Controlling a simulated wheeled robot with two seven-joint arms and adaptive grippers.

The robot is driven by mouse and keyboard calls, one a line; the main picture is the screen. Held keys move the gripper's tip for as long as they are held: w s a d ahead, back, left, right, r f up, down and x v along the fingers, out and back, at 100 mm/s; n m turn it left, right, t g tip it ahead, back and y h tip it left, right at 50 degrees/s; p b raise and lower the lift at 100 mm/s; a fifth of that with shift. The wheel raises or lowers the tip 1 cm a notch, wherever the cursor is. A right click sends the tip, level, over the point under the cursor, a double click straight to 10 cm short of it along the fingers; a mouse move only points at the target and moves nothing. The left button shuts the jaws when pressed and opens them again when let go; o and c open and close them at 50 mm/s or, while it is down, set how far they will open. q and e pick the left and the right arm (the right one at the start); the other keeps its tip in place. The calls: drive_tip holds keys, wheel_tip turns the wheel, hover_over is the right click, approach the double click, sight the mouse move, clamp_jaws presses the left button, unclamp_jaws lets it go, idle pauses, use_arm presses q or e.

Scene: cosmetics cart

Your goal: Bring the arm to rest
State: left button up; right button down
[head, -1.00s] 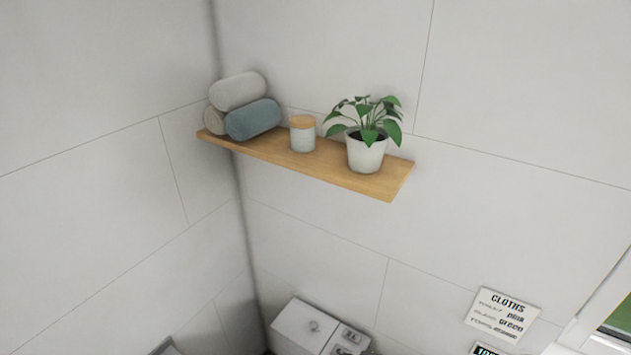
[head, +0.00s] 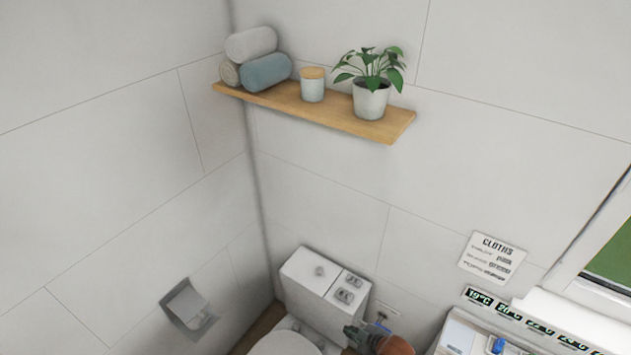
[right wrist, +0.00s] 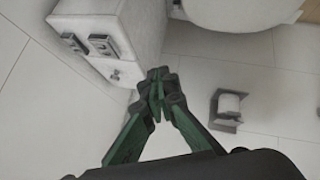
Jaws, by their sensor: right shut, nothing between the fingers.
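My right gripper (right wrist: 158,90) shows in the right wrist view with its green and dark fingers brought together and nothing between them. In that view its tips appear over the edge of the white toilet cistern. In the head view the right gripper (head: 354,334) is small at the bottom edge, just right of the cistern (head: 325,293), with part of my orange-brown arm beside it. My left gripper does not show in either view.
A wooden shelf (head: 335,119) with rolled towels (head: 262,70), a jar (head: 312,88) and a potted plant (head: 370,98) hangs above. A toilet-roll holder (head: 190,308) is on the left wall. A cloths sign (head: 492,257) and a window (head: 607,245) are at right.

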drive_tip(key=s+d+r+m+g+h, duration=0.3)
drive_tip(key=s+d+m, duration=0.4)
drive_tip(key=s+d, duration=0.6)
drive_tip(key=s+d+r+m+g+h, duration=0.1)
drive_tip(key=s+d+r+m+h, duration=0.25)
drive_tip(key=s+d+m, duration=0.65)
drive_tip(key=s+f+n+y+b, duration=0.1)
drive_tip(key=s+f+n+b, duration=0.2)
drive_tip(key=f, duration=1.5)
drive_tip(key=s+f+n+b, duration=0.15)
drive_tip(key=f+b, duration=0.35)
drive_tip(key=f, duration=1.3)
use_arm(q)
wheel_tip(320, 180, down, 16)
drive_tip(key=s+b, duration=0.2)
drive_tip(key=b, duration=0.6)
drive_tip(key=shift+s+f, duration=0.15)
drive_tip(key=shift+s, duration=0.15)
use_arm(e)
drive_tip(key=s+f+g, duration=0.1)
drive_tip(key=s+f, duration=0.9)
drive_tip(key=f, duration=0.3)
drive_tip(key=s+f+g, duration=0.1)
drive_tip(key=s+f, duration=1)
drive_tip(key=f, duration=0.3)
drive_tip(key=shift+a, duration=0.45)
